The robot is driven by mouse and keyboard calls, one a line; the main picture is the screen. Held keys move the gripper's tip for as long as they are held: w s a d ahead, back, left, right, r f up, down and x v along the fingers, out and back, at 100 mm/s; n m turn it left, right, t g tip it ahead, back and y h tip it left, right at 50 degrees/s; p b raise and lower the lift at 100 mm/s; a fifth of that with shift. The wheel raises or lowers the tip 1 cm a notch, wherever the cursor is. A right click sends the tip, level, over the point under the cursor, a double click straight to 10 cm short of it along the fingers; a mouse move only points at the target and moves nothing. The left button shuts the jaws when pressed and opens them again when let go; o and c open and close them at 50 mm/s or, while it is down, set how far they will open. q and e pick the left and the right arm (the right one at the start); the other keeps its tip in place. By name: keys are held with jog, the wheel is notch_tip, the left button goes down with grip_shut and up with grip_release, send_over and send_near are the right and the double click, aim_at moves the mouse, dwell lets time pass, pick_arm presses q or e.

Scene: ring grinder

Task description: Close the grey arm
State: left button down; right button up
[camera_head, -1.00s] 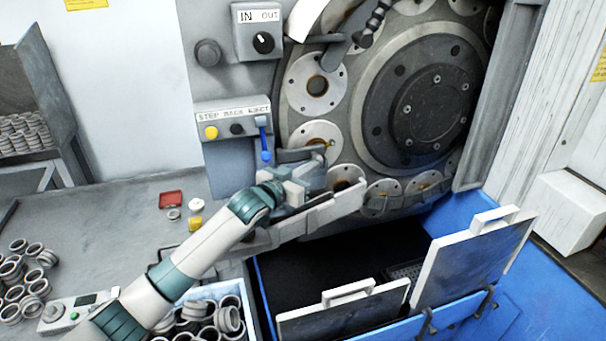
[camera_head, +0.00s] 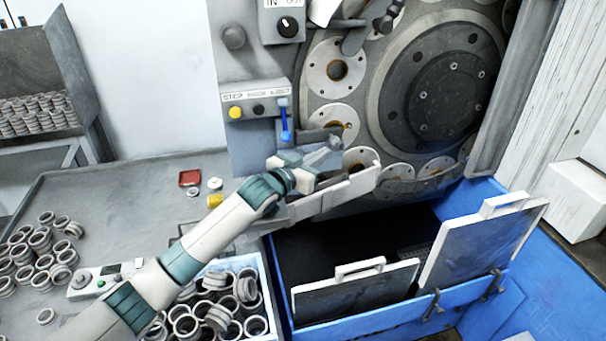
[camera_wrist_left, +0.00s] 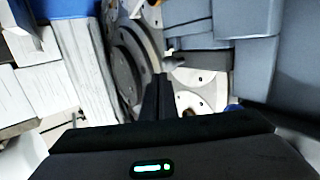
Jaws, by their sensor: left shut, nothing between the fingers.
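The grey arm (camera_head: 335,195) is a long, flat bar in front of the lower left of the ring disc. It slants up to the right in the head view, swung out from the disc face. My left gripper (camera_head: 328,157) is just above and behind the bar, below the blue-handled lever (camera_head: 286,125). Its fingers are partly hidden there; I cannot tell whether they touch the bar. In the left wrist view the fingers (camera_wrist_left: 160,95) are together and empty, pointing towards the disc. My right gripper is not in view.
The grinder disc (camera_head: 440,95) has several round plates around its rim. A blue bin (camera_head: 400,310) with white-edged flaps stands below. A crate of rings (camera_head: 268,300) and loose rings (camera_head: 40,245) lie at left. A button panel (camera_head: 258,105) is above my wrist.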

pick_arm(q)
jog(key=s+d+f+b+v, duration=0.1)
jog(key=b+v, duration=0.2)
jog(key=v, duration=0.5)
jog(key=shift+s+r, duration=0.4)
jog(key=shift+s, duration=0.05)
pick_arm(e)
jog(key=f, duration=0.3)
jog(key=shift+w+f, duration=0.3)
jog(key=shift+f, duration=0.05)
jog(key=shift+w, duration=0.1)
